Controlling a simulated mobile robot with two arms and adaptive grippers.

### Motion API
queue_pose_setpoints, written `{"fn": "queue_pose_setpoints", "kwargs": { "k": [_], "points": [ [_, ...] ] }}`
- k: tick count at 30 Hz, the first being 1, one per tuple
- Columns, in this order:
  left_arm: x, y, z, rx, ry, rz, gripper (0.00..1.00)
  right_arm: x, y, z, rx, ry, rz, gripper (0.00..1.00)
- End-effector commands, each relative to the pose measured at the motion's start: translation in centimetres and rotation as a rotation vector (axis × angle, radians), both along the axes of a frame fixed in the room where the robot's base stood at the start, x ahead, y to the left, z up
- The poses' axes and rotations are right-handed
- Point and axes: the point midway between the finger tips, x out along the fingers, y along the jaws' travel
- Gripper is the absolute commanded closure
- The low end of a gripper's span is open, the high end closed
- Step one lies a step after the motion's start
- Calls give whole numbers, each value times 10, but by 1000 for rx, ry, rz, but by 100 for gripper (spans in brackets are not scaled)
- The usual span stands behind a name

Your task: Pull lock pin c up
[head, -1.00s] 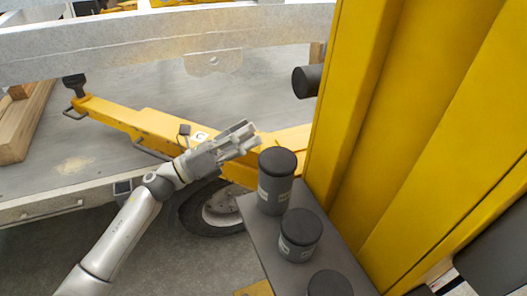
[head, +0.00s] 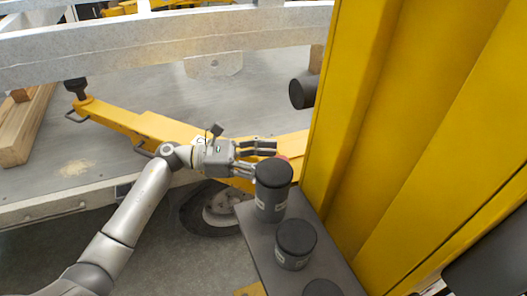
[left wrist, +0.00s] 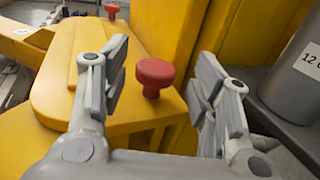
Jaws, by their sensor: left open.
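A red mushroom-shaped lock pin (left wrist: 155,74) stands upright on the yellow beam (left wrist: 75,60) in the left wrist view. My left gripper (left wrist: 163,84) is open, with one finger on each side of the pin's head and gaps to both. A second red pin (left wrist: 111,9) stands farther back on the yellow part. I cannot read a letter on either pin. In the head view my left gripper (head: 264,157) reaches over the yellow beam (head: 120,116), and a sliver of red (head: 283,158) shows by its fingertips. My right gripper is out of view.
Dark cylinders (head: 274,189) (head: 296,244) stand on a grey shelf (head: 262,262) close beside my left gripper. A tall yellow post (head: 385,120) blocks the right side. A wheel (head: 215,210) is under the beam.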

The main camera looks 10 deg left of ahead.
Motion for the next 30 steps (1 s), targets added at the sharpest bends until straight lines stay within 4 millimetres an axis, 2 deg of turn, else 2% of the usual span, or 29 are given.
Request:
{"fn": "queue_pose_setpoints", "kwargs": {
  "k": [3,7,17,30],
  "points": [
    [4,-17,3,-2,1,-1,44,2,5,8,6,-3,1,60],
    [6,-28,1,-1,1,0,44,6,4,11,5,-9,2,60],
    [7,-31,-1,1,0,0,44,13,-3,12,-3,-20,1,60],
    [6,-31,0,1,1,-1,100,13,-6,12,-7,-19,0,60]
  ]
}}
